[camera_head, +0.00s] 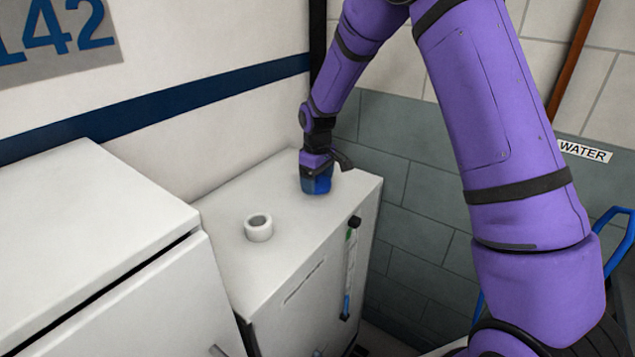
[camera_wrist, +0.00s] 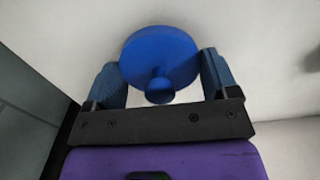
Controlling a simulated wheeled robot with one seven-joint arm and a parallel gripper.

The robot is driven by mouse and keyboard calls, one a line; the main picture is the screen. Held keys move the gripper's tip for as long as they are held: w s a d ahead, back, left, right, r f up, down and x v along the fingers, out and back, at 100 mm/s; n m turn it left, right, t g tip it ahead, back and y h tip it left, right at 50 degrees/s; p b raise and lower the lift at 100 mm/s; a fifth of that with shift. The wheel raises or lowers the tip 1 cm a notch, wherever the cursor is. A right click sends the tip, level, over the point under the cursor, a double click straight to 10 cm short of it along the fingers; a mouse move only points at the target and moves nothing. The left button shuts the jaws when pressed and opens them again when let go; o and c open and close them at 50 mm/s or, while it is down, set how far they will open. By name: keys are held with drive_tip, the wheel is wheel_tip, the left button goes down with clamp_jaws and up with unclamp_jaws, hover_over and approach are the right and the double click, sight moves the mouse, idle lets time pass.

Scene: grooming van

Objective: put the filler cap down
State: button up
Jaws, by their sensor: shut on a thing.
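The blue filler cap (camera_wrist: 160,55) is a round disc with a small knob, held between the two fingers of my gripper (camera_wrist: 160,80) in the wrist view. In the head view the cap (camera_head: 318,185) is partly hidden by my gripper (camera_head: 316,172), low over the back right part of the white cabinet's top (camera_head: 285,200). I cannot tell whether the cap touches the top. A white round filler neck (camera_head: 258,228) with an open hole stands on the same top, to the left and nearer, apart from the cap.
A larger white cabinet (camera_head: 80,220) stands close on the left, a little higher. A grey block wall (camera_head: 420,190) is behind and right, with a "WATER" label (camera_head: 584,150). A gauge strip (camera_head: 350,265) is on the cabinet's front. The top between neck and gripper is clear.

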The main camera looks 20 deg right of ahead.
drive_tip(key=shift+f, duration=0.45)
drive_tip(key=shift+f, duration=0.1)
drive_tip(key=o, duration=0.8)
